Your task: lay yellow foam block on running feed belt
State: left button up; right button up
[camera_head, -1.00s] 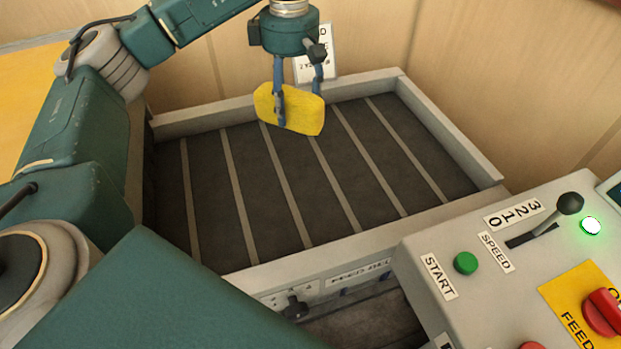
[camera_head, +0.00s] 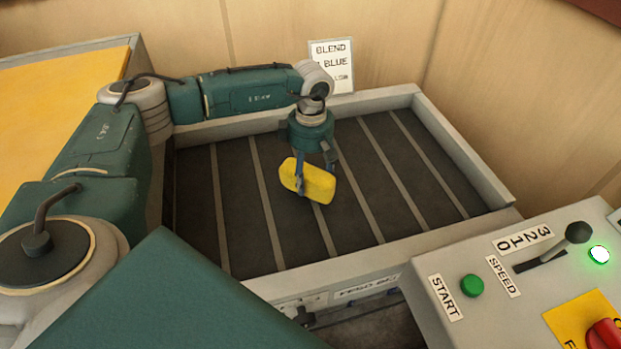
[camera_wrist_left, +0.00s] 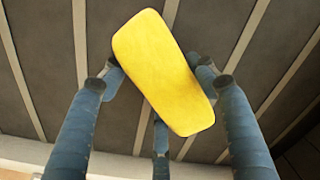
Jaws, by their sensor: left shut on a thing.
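The yellow foam block (camera_head: 317,183) is held over the feed belt, and it also shows in the left wrist view (camera_wrist_left: 163,70). My left gripper (camera_head: 313,178) points down and is shut on the block, with its fingers on either side of it in the left wrist view (camera_wrist_left: 158,80). The feed belt (camera_head: 235,245) is dark with light crosswise slats and has a pale raised frame. I cannot tell whether the block touches the belt. My right gripper is not in view.
A control panel (camera_head: 520,290) with a green START button (camera_head: 472,285), a speed lever (camera_head: 578,233) and a lit green lamp (camera_head: 599,255) stands at the lower right. A sign (camera_head: 331,66) stands behind the belt. A yellow surface (camera_head: 55,110) lies at the left.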

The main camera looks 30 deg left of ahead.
pick_arm(q)
notch_tip(320, 180, down, 2)
jog(key=shift+f, duration=0.15)
jog(key=shift+f, duration=0.1)
jog(key=shift+f+b, duration=0.45)
jog(key=shift+f, duration=0.1)
jog(key=o, duration=1.2)
jog(key=shift+r, duration=0.1)
